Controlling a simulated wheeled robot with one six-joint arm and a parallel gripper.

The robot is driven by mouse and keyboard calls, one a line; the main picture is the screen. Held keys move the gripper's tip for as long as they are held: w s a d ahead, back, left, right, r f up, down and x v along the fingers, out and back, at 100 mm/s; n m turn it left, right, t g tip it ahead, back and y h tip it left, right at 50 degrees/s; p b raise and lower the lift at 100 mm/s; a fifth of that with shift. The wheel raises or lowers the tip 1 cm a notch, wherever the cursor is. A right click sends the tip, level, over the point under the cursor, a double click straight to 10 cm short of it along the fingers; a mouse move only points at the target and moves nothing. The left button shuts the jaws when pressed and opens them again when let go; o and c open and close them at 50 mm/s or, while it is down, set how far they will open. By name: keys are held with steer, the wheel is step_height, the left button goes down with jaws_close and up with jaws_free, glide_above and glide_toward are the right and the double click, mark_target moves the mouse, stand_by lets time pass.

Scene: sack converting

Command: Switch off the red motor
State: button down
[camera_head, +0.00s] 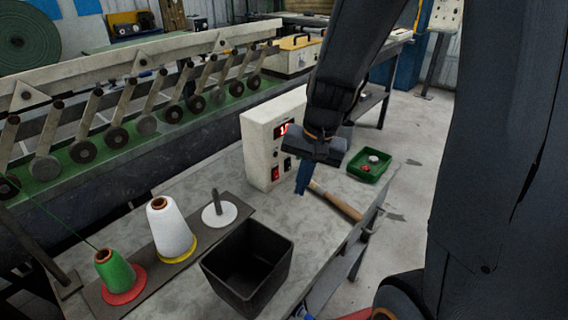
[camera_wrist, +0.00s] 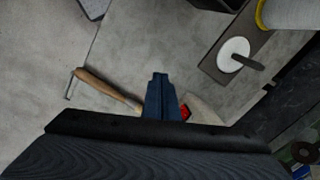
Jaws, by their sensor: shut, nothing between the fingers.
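A white control box (camera_head: 262,152) stands on the grey table, with a lit red display (camera_head: 282,128) on its front. My gripper (camera_head: 302,188) points down, blue fingers shut and empty, just in front of the box's right side. In the wrist view, the fingers (camera_wrist: 160,78) are together, and a red switch (camera_wrist: 186,112) shows just right of them, partly hidden. No separate red motor is identifiable.
A wooden-handled tool (camera_head: 338,202) and a green tray (camera_head: 370,166) lie right of the box. A black bin (camera_head: 282,282), a white cone (camera_head: 172,230), a green cone (camera_head: 114,272) and an empty spindle (camera_head: 219,212) stand at the front left.

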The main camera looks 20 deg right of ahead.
mark_target(276, 174)
steer(key=w+d+r+m+t+p, duration=0.1)
steer(key=w+d+r+m+p, duration=0.2)
steer(key=w+m, duration=0.2)
steer(key=shift+w+d+r+t+y, duration=0.15)
steer(key=shift+w+r+t+y, duration=0.15)
steer(key=shift+w, duration=0.75)
steer(key=shift+f, duration=0.15)
steer(key=x, duration=0.9)
steer(key=shift+f+b, duration=0.2)
steer(key=shift+b, duration=0.15)
steer(key=shift+w+a+f+p, duration=0.2)
steer(key=shift+w+a+p, duration=0.5)
steer(key=shift+w, duration=0.15)
steer(key=shift+w+a+f+p, duration=0.2)
steer(key=shift+w+a+p, duration=0.3)
steer(key=shift+w, duration=0.35)
steer(key=shift+w+f, duration=0.1)
